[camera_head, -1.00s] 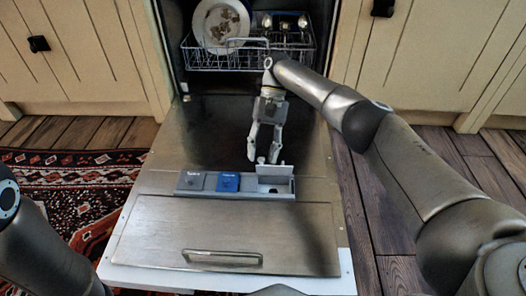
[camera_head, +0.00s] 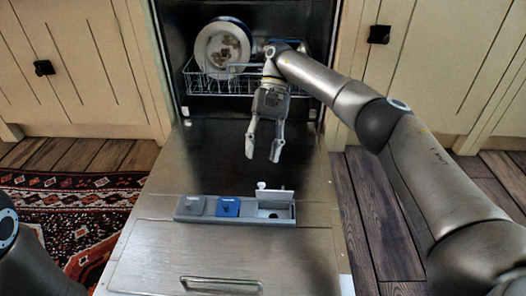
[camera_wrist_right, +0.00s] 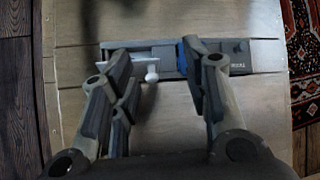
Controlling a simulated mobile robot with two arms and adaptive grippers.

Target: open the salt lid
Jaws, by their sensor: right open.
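The dispenser strip (camera_head: 187,218) lies on the lowered dishwasher door. It has a grey lid (camera_head: 194,205) at left, a blue lid (camera_head: 228,206) in the middle, and a third compartment (camera_head: 268,213) at right. The lettering is too small to tell which is salt. The right compartment's pale lid (camera_head: 279,195) stands raised, with a white knob (camera_head: 261,186) at its back. My right gripper (camera_head: 262,157) is open and empty, beyond the strip and apart from the lid. The right wrist view shows the raised lid (camera_wrist_right: 130,58) and knob (camera_wrist_right: 151,77) between or below the spread fingers. My left gripper is out of view.
The open door (camera_head: 165,262) carries a handle (camera_head: 220,284) near its front. A rack (camera_head: 215,88) holding a plate (camera_head: 223,48) stands in the dishwasher behind. Cabinets flank it. A patterned rug (camera_head: 75,200) covers the floor at left.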

